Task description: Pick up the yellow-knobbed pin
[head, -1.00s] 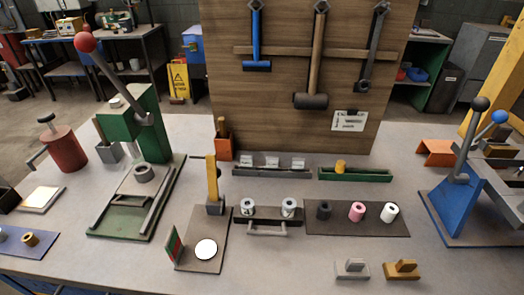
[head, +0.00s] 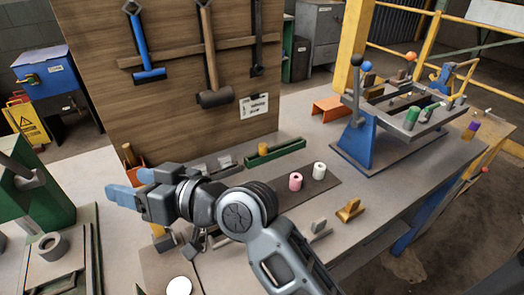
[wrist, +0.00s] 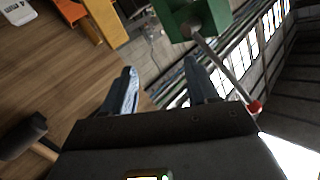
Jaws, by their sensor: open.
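I cannot clearly make out a yellow-knobbed pin in either view. A small yellow-orange cylinder (head: 263,149) sits in a green tray (head: 290,146) on the bench; I cannot tell whether it is a pin's knob. A raised grey rack (head: 385,107) on the right holds several small coloured pieces, among them a green one (head: 412,117). My gripper (head: 130,187) is at the left of the head view, above the bench and away from these. Its fingers are apart with nothing between them, as the wrist view also shows (wrist: 160,68).
A wooden board (head: 175,75) with hanging hammers stands behind the bench. Pink (head: 296,181) and white (head: 319,171) cylinders stand on a dark mat. A blue stand with levers (head: 357,139) is on the right. A green press (head: 28,185) is at the left.

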